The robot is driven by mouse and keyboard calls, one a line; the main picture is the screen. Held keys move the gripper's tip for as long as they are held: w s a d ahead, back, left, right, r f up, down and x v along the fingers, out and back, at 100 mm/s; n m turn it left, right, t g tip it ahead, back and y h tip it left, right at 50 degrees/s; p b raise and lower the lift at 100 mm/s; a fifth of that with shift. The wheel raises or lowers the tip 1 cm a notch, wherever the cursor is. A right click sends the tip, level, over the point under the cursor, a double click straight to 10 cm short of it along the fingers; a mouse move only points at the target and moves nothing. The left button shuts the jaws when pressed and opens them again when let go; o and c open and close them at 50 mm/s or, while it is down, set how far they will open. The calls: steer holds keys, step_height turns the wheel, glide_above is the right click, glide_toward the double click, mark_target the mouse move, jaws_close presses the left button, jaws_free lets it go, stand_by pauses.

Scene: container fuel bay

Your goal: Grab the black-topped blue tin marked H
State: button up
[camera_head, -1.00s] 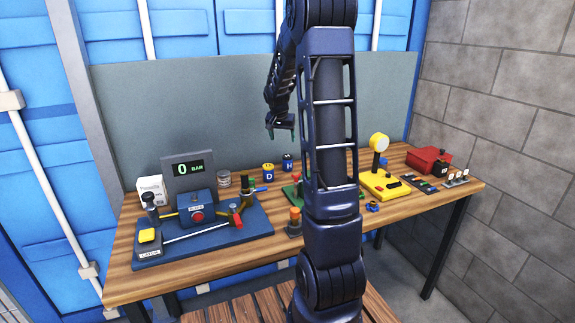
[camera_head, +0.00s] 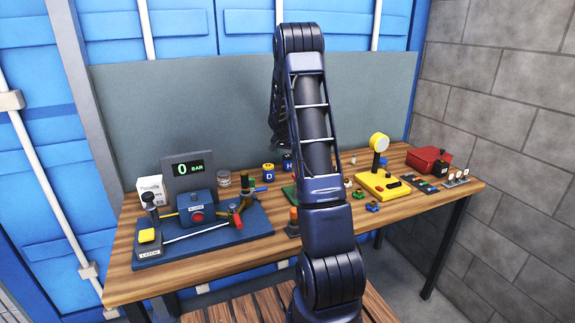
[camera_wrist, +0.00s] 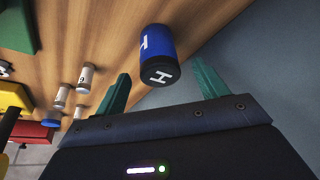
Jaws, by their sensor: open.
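The blue tin marked H (camera_wrist: 157,55) has a black top with a white H on it and stands on the wooden table in the wrist view. In the head view the H tin (camera_head: 287,163) shows at the back of the table, partly hidden by my arm. My gripper (camera_wrist: 160,92) is open, with its two green fingers apart. The tin shows between and beyond the fingertips, and nothing is held. In the head view my gripper is hidden behind my arm.
A blue tin marked D (camera_head: 268,171) stands just left of the H tin. A grey can (camera_head: 224,180) and the gauge panel (camera_head: 188,171) stand further left. Several small white vials (camera_wrist: 87,76) stand on the table. A grey back panel (camera_head: 180,110) rises behind.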

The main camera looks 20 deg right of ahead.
mark_target(288, 163)
steer(key=shift+x, duration=3.2)
steer(key=shift+s, duration=0.1)
steer(key=c, duration=1.2)
steer(key=shift+o, duration=0.2)
